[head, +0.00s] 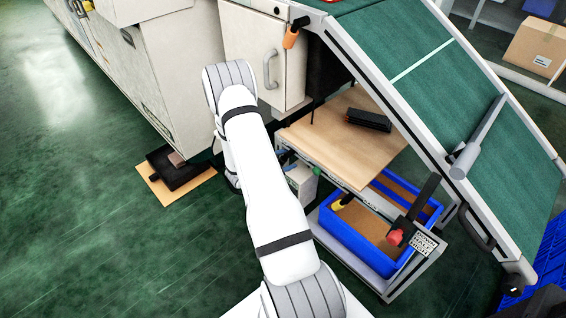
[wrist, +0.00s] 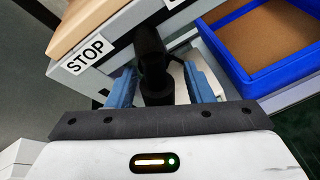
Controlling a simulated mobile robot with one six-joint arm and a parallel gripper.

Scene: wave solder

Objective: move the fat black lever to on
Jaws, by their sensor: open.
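A thick black lever (wrist: 152,58) stands between the two blue fingers of my gripper (wrist: 163,84) in the wrist view, beside the STOP label (wrist: 83,56). The fingers are apart, one on each side of the lever; I cannot tell whether either touches it. In the head view my gripper (head: 285,160) is at the left front edge of the wooden-topped bench, mostly behind my white arm. The black lever between the fingers cannot be made out there. The label for the on position is not readable in either view.
A blue bin (head: 332,222) sits under the wooden board (head: 322,145). A black-handled lever with a red knob (head: 395,238) is at the bench's right end, by a printed label (head: 425,243). A sloping green conveyor (head: 430,75) passes above.

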